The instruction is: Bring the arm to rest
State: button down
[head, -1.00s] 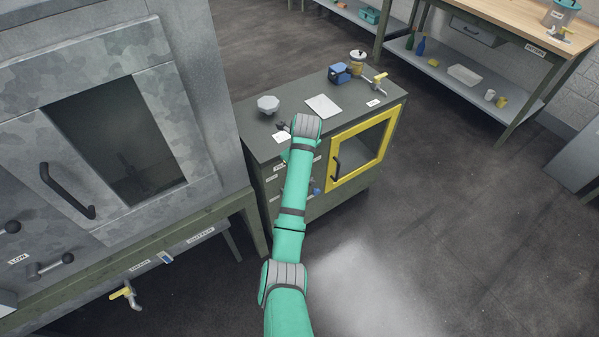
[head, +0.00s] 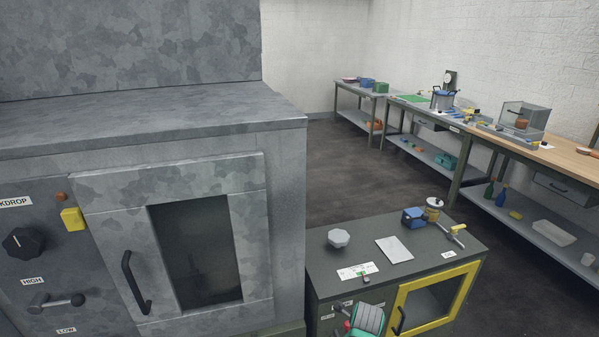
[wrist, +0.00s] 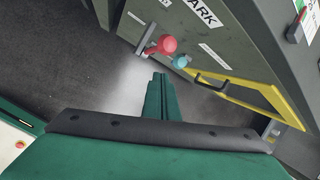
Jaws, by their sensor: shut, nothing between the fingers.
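My gripper (wrist: 160,80) shows in the wrist view as two green fingers pressed together, with nothing between them. It points toward the floor in front of the low grey cabinet (head: 320,285). A red knob (wrist: 167,44) and a teal knob (wrist: 180,61) on the cabinet front appear just beyond the fingertips, apart from them. In the head view only a grey and green part of my arm shows at the bottom edge, in front of the cabinet; the fingers are hidden there.
The cabinet has a yellow-framed door (head: 474,272) with a dark handle. On its top are a grey octagonal piece (head: 339,238), a pale sheet (head: 394,249) and a blue box (head: 413,217). A large metal cabinet (head: 150,125) stands left. Dark floor (head: 340,170) lies open behind.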

jog(key=s+a+f+n+t+h, duration=0.1)
jog(key=s+a+f+n+t, duration=0.1)
jog(key=s+f+n, duration=0.45)
jog(key=s+a+f+n+t+h, duration=0.1)
jog(key=s+a+f+n, duration=0.2)
jog(key=s, duration=0.7)
jog(key=s+a+r+n+t, duration=0.2)
jog(key=s+a+n, duration=0.15)
jog(key=s, duration=0.35)
jog(key=s+a+r+n+t, duration=0.1)
jog(key=s+a+n, duration=0.1)
jog(key=s+n, duration=0.4)
jog(key=s+a+r+n+t+y, duration=0.1)
jog(key=s+a+r+n, duration=0.3)
jog(key=s+r, duration=0.5)
jog(key=s+a+r+n+t+y, duration=0.2)
jog(key=s+a+r+n+t, duration=0.1)
jog(key=s+r, duration=0.6)
notch_tip(320, 180, up, 3)
jog(key=shift+a+f+n+t, duration=0.2)
jog(key=shift+a+n+t, duration=0.2)
jog(key=shift+a+n, duration=0.65)
jog(key=shift+w+a, duration=0.15)
jog(key=shift+a, duration=0.15)
